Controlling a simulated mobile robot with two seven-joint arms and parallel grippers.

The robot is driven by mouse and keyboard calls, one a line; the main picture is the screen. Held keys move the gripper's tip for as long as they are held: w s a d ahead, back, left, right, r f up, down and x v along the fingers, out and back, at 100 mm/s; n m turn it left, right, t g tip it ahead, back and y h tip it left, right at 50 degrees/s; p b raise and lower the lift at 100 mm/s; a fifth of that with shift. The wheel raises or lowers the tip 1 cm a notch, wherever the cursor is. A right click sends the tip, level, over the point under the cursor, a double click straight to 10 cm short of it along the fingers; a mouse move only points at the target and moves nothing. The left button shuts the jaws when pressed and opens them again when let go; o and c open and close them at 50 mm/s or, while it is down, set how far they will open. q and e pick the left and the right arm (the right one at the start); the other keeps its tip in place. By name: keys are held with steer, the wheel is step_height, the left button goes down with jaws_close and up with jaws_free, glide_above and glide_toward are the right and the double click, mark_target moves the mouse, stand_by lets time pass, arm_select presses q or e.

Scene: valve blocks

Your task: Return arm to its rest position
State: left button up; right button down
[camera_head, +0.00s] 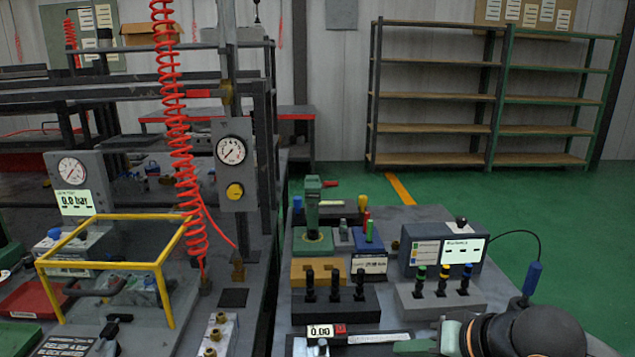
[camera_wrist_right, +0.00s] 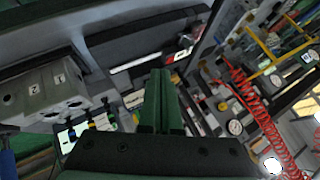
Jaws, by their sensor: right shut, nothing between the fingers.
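My right gripper (camera_head: 412,346) shows at the bottom of the head view, low over the front of the right-hand bench. Its green fingers are together and empty, and they also show in the wrist view (camera_wrist_right: 160,100). My right arm comes in from the lower right corner of the head view. A dark block with three black knobs (camera_head: 335,304) stands behind and left of the gripper. A grey block with green, yellow and blue-topped knobs (camera_head: 440,298) stands just behind it. My left gripper is not in view.
A grey display box (camera_head: 420,262) with a cabled blue probe (camera_head: 532,278) stands behind the blocks. A scale strip (camera_head: 380,338) and a small 0.00 display (camera_head: 320,331) lie left of the gripper. A yellow frame (camera_head: 110,264) and red coiled hose (camera_head: 172,100) stand left.

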steer(key=s+a+r+m+g+y+p, duration=0.1)
steer(key=s+a+r+m+y+p, duration=0.2)
steer(key=a+m+y, duration=0.45)
steer(key=s+a+r+m+g+y+p, duration=0.1)
steer(key=s+a+r+m+y+p, duration=0.3)
steer(key=m, duration=0.6)
steer(key=w+d+f+n+t+h+p, duration=0.15)
steer(key=d+f+n+t+h, duration=0.4)
steer(key=n, duration=1.25)
steer(key=w+d+f+n+t+h, duration=0.2)
steer(key=d+f+n+t+h, duration=0.4)
steer(key=n, duration=1.2)
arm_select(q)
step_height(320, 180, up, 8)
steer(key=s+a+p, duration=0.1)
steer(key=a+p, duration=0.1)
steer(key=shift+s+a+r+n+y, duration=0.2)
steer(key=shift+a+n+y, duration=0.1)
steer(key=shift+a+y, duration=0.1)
arm_select(e)
steer(key=s+d+f+m+g+h, duration=0.2)
steer(key=s+f+m+g, duration=0.5)
steer(key=s+f+m, duration=0.7)
step_height(320, 180, down, 4)
steer(key=shift+s+d+r+m+h, duration=0.15)
steer(key=shift+d+m+h, duration=0.2)
steer(key=shift+m+h, duration=0.25)
